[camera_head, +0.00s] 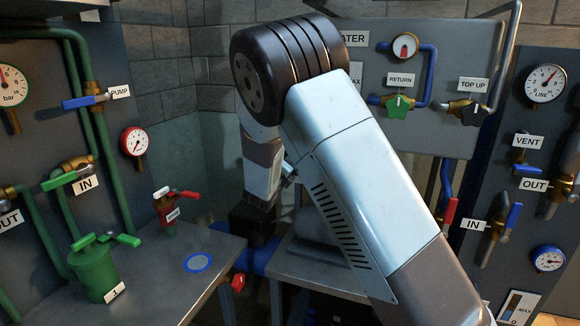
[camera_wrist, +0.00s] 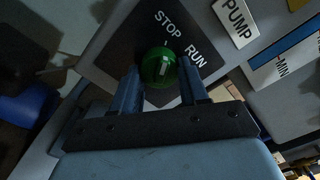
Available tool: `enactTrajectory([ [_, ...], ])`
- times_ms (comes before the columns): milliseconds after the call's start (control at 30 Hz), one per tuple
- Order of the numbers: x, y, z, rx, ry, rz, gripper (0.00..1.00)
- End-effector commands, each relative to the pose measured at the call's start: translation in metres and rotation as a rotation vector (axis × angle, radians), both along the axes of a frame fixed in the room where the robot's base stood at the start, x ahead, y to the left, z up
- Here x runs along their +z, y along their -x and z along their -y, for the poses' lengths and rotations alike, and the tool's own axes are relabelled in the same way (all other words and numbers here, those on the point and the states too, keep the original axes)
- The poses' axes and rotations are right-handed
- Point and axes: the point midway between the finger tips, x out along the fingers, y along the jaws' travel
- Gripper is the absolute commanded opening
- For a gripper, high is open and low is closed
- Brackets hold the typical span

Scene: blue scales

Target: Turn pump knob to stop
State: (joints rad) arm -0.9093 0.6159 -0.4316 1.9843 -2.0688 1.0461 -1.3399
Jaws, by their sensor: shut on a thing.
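In the wrist view a round green knob (camera_wrist: 158,72) with a short white mark sits on a dark plate (camera_wrist: 118,48) printed STOP and RUN. STOP is above the knob in the picture and RUN is at its upper right. I cannot tell exactly which word the mark points at. My gripper (camera_wrist: 159,66) has one finger on each side of the knob and is shut on it. A PUMP label (camera_wrist: 236,20) is on the panel at the upper right. In the head view my arm hides the knob, and my gripper is not clear there.
A bench (camera_head: 155,290) at left carries a green canister (camera_head: 93,268) and a red-handled valve (camera_head: 170,208). Panels with gauges, pipes and levers stand at left and right. A RETURN valve (camera_head: 398,106) has a green knob. A blue ring (camera_head: 198,263) lies on the bench.

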Motion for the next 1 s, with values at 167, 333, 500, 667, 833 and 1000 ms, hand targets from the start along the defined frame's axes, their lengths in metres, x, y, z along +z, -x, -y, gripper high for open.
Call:
enactTrajectory([
  [167, -0.001, 0.0003, -0.0016, 0.002, 0.019, -0.009, 0.13],
  [333, -0.001, 0.0004, -0.0019, 0.004, 0.022, -0.01, 0.13],
  [500, -0.0012, 0.0004, -0.0023, 0.004, 0.021, -0.01, 0.13],
  [667, -0.0011, 0.0004, -0.0021, 0.004, 0.021, -0.01, 0.57],
  [833, -0.0006, 0.0003, -0.0015, 0.003, 0.02, -0.009, 0.69],
  [1000, -0.0004, 0.0004, -0.0013, 0.002, 0.019, -0.008, 0.69],
])
